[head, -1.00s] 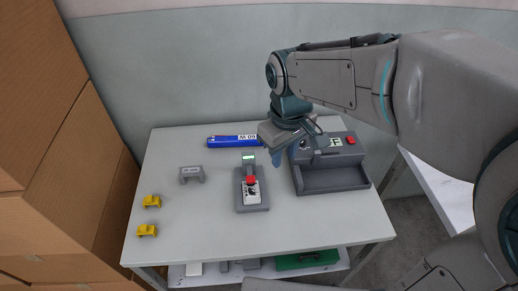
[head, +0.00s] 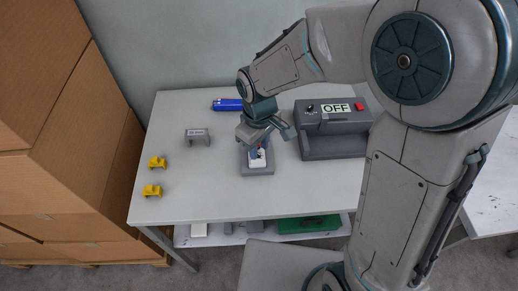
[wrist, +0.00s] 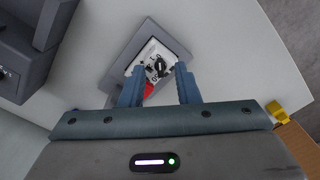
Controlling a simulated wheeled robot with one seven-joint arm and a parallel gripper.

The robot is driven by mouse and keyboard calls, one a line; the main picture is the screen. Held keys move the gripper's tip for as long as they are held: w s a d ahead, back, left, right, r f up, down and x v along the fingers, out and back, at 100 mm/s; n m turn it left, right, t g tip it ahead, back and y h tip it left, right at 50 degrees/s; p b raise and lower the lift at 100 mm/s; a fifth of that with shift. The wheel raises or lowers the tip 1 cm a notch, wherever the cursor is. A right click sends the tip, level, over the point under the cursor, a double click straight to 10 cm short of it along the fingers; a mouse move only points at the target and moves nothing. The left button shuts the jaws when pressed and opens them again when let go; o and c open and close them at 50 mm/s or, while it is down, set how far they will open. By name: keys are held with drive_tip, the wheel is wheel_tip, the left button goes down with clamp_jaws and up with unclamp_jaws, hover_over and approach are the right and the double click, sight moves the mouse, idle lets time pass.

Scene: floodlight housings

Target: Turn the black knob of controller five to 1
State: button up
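A small grey controller (head: 257,171) with a white panel (head: 258,159) stands on the table, partly hidden under my gripper in the head view. The wrist view shows its grey base (wrist: 177,48), a black knob (wrist: 160,67) on the white panel and a red button (wrist: 149,90) beside my left finger. My gripper (wrist: 159,70) is open above the panel, with the knob between the fingertips in that view. I cannot tell whether the fingers touch it.
A larger grey box (head: 335,148) with an OFF label (head: 336,108), a red button and a dark knob stands to the right. A blue block (head: 227,104) lies behind. A grey bracket (head: 197,137) and two yellow pieces (head: 153,190) stand left. The table's front is clear.

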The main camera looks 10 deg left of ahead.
drive_tip(key=shift+f, duration=0.95)
drive_tip(key=shift+c, duration=0.3)
clamp_jaws()
drive_tip(key=shift+r+n, duration=0.1)
drive_tip(key=shift+n, duration=0.5)
drive_tip(key=n+p, duration=0.1)
drive_tip(key=n, duration=0.2)
drive_tip(key=shift+w+n+p, duration=0.1)
drive_tip(key=shift+n+p, duration=0.2)
drive_tip(key=shift+p, duration=0.05)
drive_tip(key=shift+w+n+p, duration=0.1)
drive_tip(key=shift+n+p, duration=0.75)
drive_tip(key=shift+n, duration=1.05)
